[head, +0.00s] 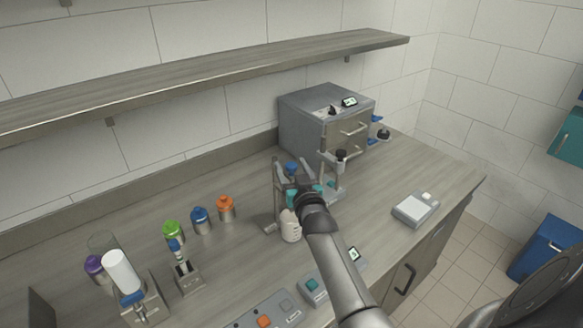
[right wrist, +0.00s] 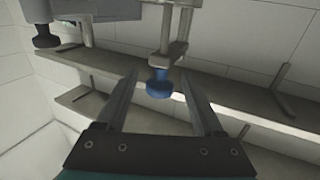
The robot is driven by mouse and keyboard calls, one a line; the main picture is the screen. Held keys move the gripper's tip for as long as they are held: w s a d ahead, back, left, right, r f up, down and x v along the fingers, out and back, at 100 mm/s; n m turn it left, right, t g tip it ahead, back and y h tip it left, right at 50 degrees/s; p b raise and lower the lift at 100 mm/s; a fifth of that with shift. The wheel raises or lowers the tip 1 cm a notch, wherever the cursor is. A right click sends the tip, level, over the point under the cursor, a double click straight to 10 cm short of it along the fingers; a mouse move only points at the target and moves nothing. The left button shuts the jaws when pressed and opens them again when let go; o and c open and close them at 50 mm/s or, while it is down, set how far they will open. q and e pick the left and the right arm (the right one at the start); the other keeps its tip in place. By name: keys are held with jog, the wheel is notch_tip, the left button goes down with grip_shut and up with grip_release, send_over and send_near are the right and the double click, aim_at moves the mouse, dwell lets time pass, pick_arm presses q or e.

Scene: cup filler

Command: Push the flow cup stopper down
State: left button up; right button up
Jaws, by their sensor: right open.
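A blue knob (head: 291,168), which looks like the flow cup stopper, sits on a grey metal stand (head: 278,200) in the middle of the counter in the head view. In the right wrist view the blue knob (right wrist: 158,83) hangs from a metal arm and appears between my finger tips. My right gripper (head: 298,185) is at the stand, close to the knob; it also shows in the right wrist view (right wrist: 159,92). Its fingers are open, with a gap visible on both sides of the knob. My arm hides part of the stand. My left gripper is out of view.
A grey box machine (head: 305,125) stands behind. A white cup-like thing (head: 290,226) is just in front of the stand. Green (head: 173,233), blue (head: 201,219) and orange (head: 226,208) bottles stand left. A small scale (head: 415,209) sits right. A shelf (head: 200,75) runs above.

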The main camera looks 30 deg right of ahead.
jog(key=v, duration=1.5)
jog(key=shift+s+a+r, duration=0.1)
dwell(0.3)
